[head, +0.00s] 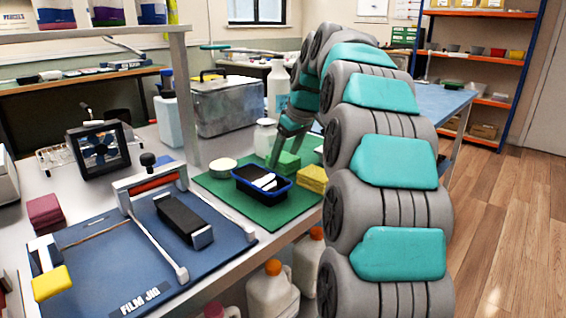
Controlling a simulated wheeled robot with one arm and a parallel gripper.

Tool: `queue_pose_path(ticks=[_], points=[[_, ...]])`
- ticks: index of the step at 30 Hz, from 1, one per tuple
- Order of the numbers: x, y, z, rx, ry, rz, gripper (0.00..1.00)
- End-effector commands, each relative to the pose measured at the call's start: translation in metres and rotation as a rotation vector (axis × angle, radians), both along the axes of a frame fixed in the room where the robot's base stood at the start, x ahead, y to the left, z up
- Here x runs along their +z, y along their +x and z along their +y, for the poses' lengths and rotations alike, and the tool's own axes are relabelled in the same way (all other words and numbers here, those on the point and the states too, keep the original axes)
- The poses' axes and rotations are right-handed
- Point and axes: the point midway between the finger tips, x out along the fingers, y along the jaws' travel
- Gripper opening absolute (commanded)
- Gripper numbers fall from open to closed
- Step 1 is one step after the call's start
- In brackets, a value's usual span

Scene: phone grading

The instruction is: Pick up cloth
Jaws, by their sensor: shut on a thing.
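A green folded cloth (289,162) is on the far part of the green mat (219,186), behind a small blue-rimmed black tray. My gripper (275,160) points down at its left side, with its fingers shut on the cloth. The fingertips are small in this view, and the arm hides part of the area behind. I cannot tell whether the cloth is clear of what lies under it. A yellow cloth stack (312,178) lies on the mat's right side, and a dark pink stack (45,213) lies at the bench's left.
The blue-rimmed tray (250,190) holds dark and white items close in front of my gripper. A white bottle (265,138) and a round white lid (223,164) stand nearby. A grey lidded bin (228,108) is behind. The film jig (140,245) fills the front left.

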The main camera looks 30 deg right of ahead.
Motion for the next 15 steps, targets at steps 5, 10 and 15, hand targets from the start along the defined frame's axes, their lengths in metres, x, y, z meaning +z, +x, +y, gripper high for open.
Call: queue_pose_path(ticks=[5,10,15], points=[[0.000,0.000,0.000,0.000,0.000,0.000,0.19],[0.004,0.000,0.000,0.000,0.000,0.000,0.19],[0.014,0.001,0.000,0.000,-0.001,-0.004,0.19]])
